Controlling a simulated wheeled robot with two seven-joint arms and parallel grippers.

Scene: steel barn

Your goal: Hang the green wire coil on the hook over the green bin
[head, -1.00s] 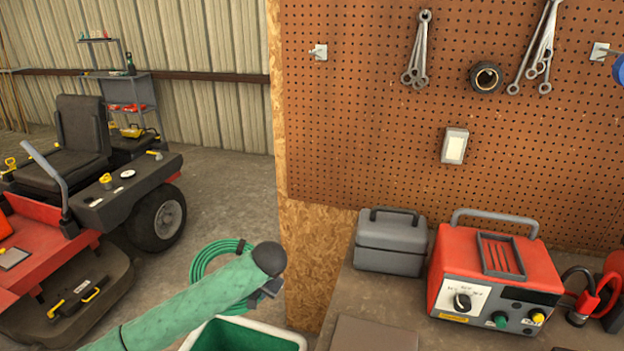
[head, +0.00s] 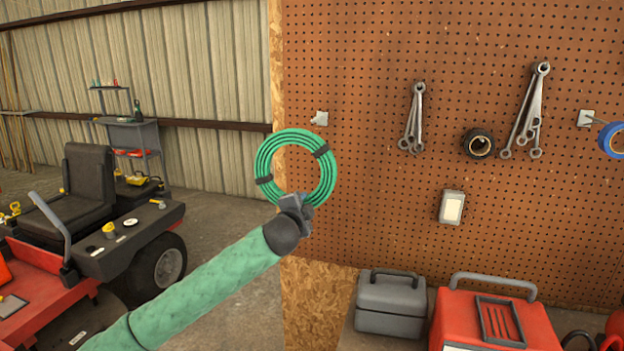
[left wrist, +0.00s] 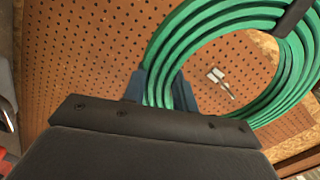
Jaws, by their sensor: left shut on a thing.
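The green wire coil (head: 326,181) is a ring of several loops with dark ties. My left gripper (head: 295,205) is shut on the coil's lower edge and holds it up in front of the pegboard's left edge. The coil also shows large in the left wrist view (left wrist: 198,25), between the fingers (left wrist: 160,88). A small metal hook (head: 319,118) is on the pegboard, just right of and above the coil in the head view. In the left wrist view the hook (left wrist: 220,82) shows through the ring, apart from it. The green bin is out of view now. My right gripper is not in view.
Wrenches (head: 412,120), a black tape roll (head: 479,144) and a blue roll (head: 612,140) hang on the pegboard (head: 380,210). A grey toolbox (head: 390,305) and a red charger (head: 490,320) stand below. A mower (head: 100,225) is at left.

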